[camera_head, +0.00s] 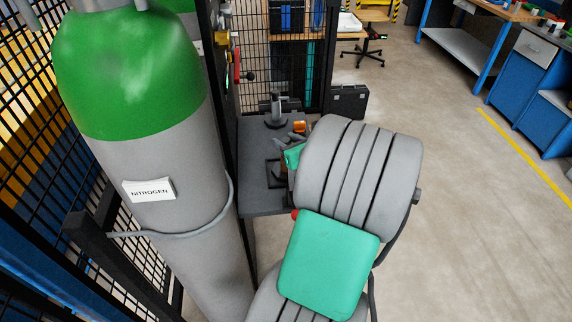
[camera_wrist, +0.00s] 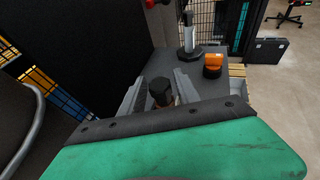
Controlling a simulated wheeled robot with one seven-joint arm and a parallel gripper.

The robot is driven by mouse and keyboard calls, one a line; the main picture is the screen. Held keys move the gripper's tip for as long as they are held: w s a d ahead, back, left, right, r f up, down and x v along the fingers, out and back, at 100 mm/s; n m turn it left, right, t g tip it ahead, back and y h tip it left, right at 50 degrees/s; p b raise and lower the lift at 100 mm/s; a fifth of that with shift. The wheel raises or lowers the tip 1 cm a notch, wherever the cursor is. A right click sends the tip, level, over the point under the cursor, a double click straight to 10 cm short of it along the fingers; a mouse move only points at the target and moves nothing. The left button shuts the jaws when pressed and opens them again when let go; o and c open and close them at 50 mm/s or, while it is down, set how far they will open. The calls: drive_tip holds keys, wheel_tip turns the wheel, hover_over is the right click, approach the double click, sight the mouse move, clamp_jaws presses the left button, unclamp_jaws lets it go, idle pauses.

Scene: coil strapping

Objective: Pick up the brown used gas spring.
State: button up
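In the wrist view, a short dark cylinder (camera_wrist: 160,91) with a little brown at its lower right edge stands between my fingers; it may be the brown used gas spring, most of it hidden by the green and black housing of my wrist. My gripper (camera_wrist: 158,84) has its two grey fingers apart, one on each side of this cylinder. A gap shows on the left; contact on the right is unclear.
The dark grey bench top (camera_head: 262,208) carries an upright grey post on a round black base (camera_head: 277,121) and an orange-and-black object (camera_wrist: 213,63). A nitrogen cylinder (camera_head: 170,170) stands close at the left, beside mesh fencing. A dark case (camera_head: 348,103) sits behind. Open floor lies right.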

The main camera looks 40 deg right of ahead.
clamp_jaws()
drive_tip(key=shift+r, duration=0.1)
idle(0.9)
